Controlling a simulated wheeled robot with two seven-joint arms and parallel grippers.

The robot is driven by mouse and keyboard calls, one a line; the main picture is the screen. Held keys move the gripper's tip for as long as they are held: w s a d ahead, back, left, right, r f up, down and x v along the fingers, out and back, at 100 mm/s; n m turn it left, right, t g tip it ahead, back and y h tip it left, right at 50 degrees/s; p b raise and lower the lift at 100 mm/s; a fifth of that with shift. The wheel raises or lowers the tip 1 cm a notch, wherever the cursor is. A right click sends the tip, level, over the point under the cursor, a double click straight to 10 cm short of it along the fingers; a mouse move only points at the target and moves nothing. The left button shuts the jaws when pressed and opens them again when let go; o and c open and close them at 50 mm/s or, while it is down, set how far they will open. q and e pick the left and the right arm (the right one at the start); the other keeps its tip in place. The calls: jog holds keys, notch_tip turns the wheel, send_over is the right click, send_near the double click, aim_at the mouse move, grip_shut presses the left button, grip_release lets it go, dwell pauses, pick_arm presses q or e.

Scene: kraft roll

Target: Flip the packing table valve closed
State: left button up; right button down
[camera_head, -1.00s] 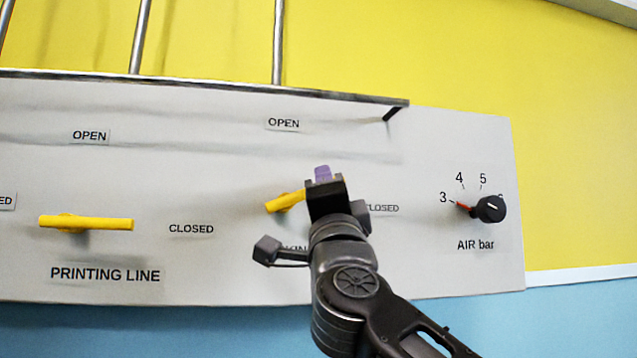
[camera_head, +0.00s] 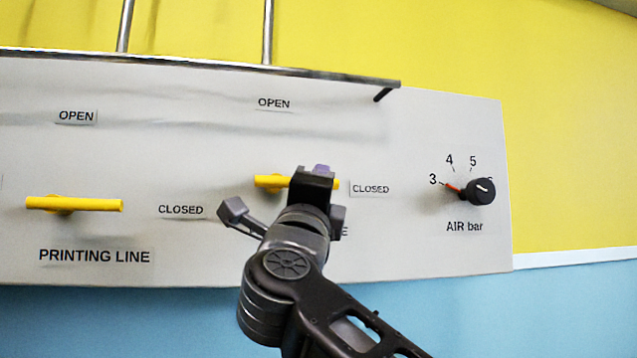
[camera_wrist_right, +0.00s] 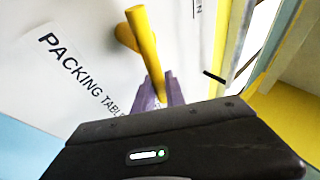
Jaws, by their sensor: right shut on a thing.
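The packing table valve has a yellow lever (camera_head: 270,182) on the white panel, lying about level. Its right end points toward the CLOSED label (camera_head: 370,189). In the right wrist view the yellow lever (camera_wrist_right: 142,42) runs between the purple fingertips, beside the PACKING TABLE lettering. My right gripper (camera_head: 321,172) is shut on the lever's right part and hides some of it. An OPEN label (camera_head: 274,103) sits above the valve. My left gripper is not in view.
The printing line valve lever (camera_head: 80,204) lies level at the left. An air pressure knob (camera_head: 481,190) with a red pointer is at the right. A metal rail (camera_head: 200,66) runs along the panel's top.

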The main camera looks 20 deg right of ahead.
jog(key=shift+f, duration=0.15)
jog(key=c, duration=1.4)
grip_release()
jog(key=b+v, duration=0.3)
jog(key=v, duration=0.4)
jog(key=shift+s+a+f, duration=0.15)
jog(key=shift+s, duration=0.15)
